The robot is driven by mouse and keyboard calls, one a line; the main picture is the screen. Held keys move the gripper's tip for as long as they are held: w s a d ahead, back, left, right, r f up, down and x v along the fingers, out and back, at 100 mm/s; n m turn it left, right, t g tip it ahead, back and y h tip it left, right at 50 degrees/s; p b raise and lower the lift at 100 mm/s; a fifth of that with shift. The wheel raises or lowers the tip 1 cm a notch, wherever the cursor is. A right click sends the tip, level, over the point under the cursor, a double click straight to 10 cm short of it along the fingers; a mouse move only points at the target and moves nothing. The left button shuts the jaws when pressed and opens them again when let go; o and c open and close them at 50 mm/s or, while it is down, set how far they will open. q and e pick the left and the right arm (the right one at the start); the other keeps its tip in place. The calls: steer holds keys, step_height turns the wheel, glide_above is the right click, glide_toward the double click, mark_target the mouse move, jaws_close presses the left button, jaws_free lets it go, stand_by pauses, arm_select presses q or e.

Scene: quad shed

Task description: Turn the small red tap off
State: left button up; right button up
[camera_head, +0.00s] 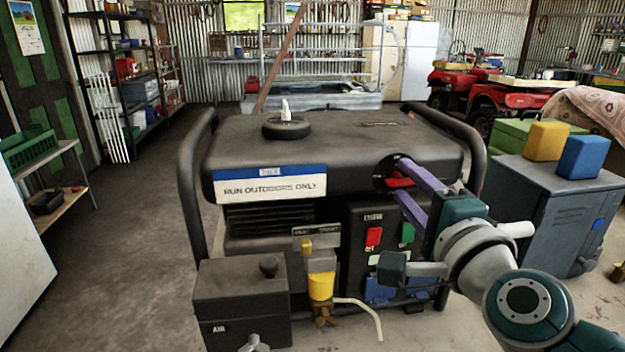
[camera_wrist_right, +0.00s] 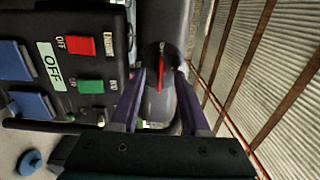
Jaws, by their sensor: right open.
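The small red tap (camera_head: 400,181) is on a dark round plate at the right of the generator's black tank front. Its lever lies about level in the head view. In the right wrist view the tap (camera_wrist_right: 161,68) is a thin red lever on a dark disc. My right gripper (camera_head: 398,177) is open, with its purple fingers reaching to the tap, one above and one below the lever. In the wrist view my right gripper (camera_wrist_right: 160,76) has a finger either side of the lever, with gaps showing. Contact cannot be told. My left gripper is not in view.
The generator (camera_head: 330,140) has a frame bar at each side. A red switch (camera_head: 374,237) and a green switch (camera_head: 407,232) sit below the tap. A yellow fuel bowl (camera_head: 321,286) hangs lower left. A grey cabinet (camera_head: 560,215) stands at right. Open floor lies left.

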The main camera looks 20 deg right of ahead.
steer(key=v, duration=1)
steer(key=shift+b, duration=0.4)
